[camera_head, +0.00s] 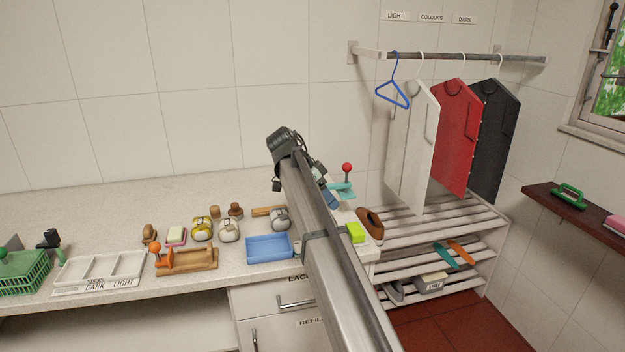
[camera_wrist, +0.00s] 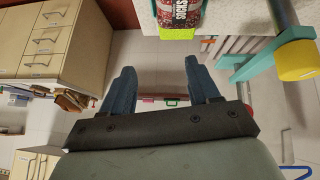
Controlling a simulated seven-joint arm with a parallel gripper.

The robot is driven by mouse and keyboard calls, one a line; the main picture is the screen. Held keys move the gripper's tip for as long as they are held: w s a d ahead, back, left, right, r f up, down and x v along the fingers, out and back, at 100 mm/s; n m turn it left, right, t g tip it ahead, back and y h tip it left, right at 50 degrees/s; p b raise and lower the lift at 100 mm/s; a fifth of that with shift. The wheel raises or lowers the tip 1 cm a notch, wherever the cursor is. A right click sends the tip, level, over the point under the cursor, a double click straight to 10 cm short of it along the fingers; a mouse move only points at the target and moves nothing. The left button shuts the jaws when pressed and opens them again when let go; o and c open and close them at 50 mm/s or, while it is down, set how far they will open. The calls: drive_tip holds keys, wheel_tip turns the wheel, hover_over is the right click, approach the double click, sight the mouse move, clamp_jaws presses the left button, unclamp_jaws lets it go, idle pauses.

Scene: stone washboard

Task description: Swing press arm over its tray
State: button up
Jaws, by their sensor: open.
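A teal press arm with a red ball knob (camera_head: 347,168) stands at the right end of the counter, partly hidden behind my arm. In the wrist view, a teal bar (camera_wrist: 262,62) with a yellow cylinder is at the upper right, to the right of my fingers. I cannot tell the press's own tray; its lower part is hidden. My gripper (camera_wrist: 160,65) is open with nothing between its blue fingers. In the head view, its blue fingers (camera_head: 330,197) show just below the teal part; I cannot tell whether they touch it.
A blue tray (camera_head: 268,248) and a lime green block (camera_head: 355,232) lie near the counter's front edge. A wooden stand (camera_head: 188,259) with an orange ball, a white divided tray (camera_head: 100,271) and a green basket (camera_head: 24,274) are further left. A slatted rack (camera_head: 440,220) stands right of the counter.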

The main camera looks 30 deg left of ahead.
drive_tip(key=w+a+r+m+t, duration=0.1)
drive_tip(key=a+r, duration=0.3)
drive_tip(key=a, duration=0.4)
drive_tip(key=w+a+r+t, duration=0.1)
drive_tip(key=a+r, duration=0.4)
drive_tip(key=a, duration=0.4)
drive_tip(key=shift+h, duration=0.4)
drive_tip(key=x, duration=1.4)
drive_tip(key=shift+w, duration=0.2)
clamp_jaws()
